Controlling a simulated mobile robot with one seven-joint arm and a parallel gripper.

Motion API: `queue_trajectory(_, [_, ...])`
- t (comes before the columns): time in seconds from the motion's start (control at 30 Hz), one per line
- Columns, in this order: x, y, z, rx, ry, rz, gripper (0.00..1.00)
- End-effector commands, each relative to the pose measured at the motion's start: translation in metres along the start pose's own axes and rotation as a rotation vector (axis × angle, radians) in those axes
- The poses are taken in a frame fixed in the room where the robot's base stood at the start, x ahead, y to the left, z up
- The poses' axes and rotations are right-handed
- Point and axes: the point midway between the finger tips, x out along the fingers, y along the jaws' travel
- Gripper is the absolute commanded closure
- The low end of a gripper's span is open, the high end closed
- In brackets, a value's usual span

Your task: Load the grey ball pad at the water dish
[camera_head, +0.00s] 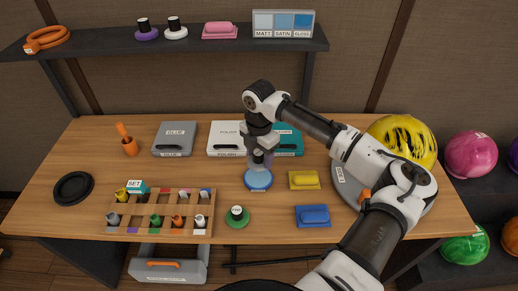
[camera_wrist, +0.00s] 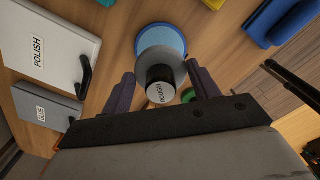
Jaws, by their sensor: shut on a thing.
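My gripper (camera_head: 262,158) is shut on the grey ball pad (camera_wrist: 180,58), which has a black knob with a white label on top. In the wrist view the knob stands between the two fingers (camera_wrist: 161,88). The pad's grey disc overlaps the blue round dish (camera_wrist: 146,32), which I take as the water dish. In the head view the dish (camera_head: 258,181) sits mid-table, directly below my gripper. The pad is over the dish; I cannot tell whether they touch. The fingers partly hide the pad in the head view.
A green pad (camera_head: 237,222), a yellow block (camera_head: 304,180) and a blue block (camera_head: 313,216) lie near the dish. A bottle rack (camera_head: 150,228) is left, cases (camera_head: 175,138) behind. A yellow ball (camera_head: 402,140) rests at right.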

Motion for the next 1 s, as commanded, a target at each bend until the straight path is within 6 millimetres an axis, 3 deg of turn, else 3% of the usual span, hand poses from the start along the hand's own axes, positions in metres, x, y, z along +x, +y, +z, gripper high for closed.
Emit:
queue_trajectory(0.5, [0.051,0.000,0.000,0.003,0.000,-0.001,0.58])
queue_trajectory(1.0, [0.055,0.000,0.000,0.003,0.001,-0.001,0.58])
